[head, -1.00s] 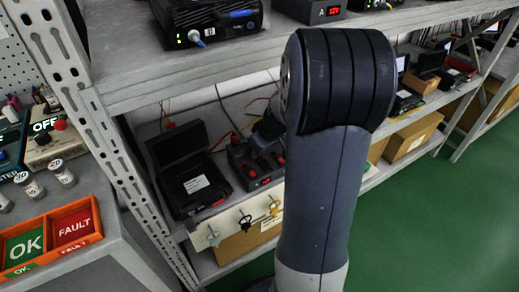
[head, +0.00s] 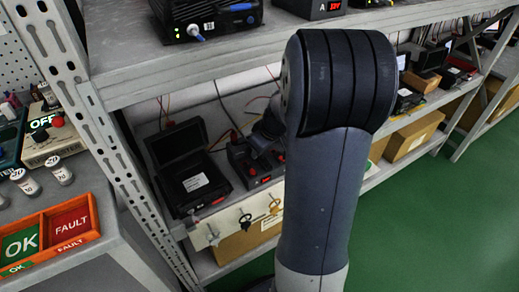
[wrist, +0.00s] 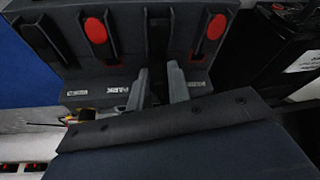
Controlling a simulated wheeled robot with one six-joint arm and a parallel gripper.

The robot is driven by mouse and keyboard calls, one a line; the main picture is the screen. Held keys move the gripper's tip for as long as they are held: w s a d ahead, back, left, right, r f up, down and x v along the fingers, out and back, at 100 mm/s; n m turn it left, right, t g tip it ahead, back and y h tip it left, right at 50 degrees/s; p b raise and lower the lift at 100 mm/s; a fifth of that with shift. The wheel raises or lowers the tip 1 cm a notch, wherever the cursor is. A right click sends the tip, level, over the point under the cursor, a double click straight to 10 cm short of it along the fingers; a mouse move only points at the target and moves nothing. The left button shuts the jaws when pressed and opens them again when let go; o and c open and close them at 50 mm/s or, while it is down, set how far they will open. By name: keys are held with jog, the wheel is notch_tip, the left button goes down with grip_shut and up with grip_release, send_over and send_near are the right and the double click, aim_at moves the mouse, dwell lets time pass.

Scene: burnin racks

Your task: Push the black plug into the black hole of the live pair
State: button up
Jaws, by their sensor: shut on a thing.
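In the wrist view my gripper (wrist: 159,88) has its two grey fingers close around a dark piece, which I take to be the black plug; it is mostly hidden. Beyond the fingers is a dark panel (wrist: 125,65) with two red round parts (wrist: 96,30) and dark parts between them. White labels sit along its near edge. I cannot tell which part is the black hole of the live pair, nor whether the plug touches it. In the head view a dark unit with red parts (head: 251,172) stands on the lower shelf; my arm hides the gripper there.
An open black case (head: 195,182) stands left of the unit on the shelf. Keys (head: 243,222) hang at the shelf's front edge. An orange tray (head: 92,232) with OK and FAULT bins is at lower left. Cardboard boxes (head: 408,138) stand farther right. The green floor is clear.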

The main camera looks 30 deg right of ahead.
jog(key=o, duration=0.9)
jog(key=shift+o, duration=0.5)
jog(key=o, duration=0.3)
jog(key=shift+r, duration=0.15)
jog(key=shift+w+d+r+p, duration=0.1)
jog(key=shift+w+r+p, duration=0.05)
jog(key=shift+r+p, duration=1.8)
jog(key=shift+r, duration=0.75)
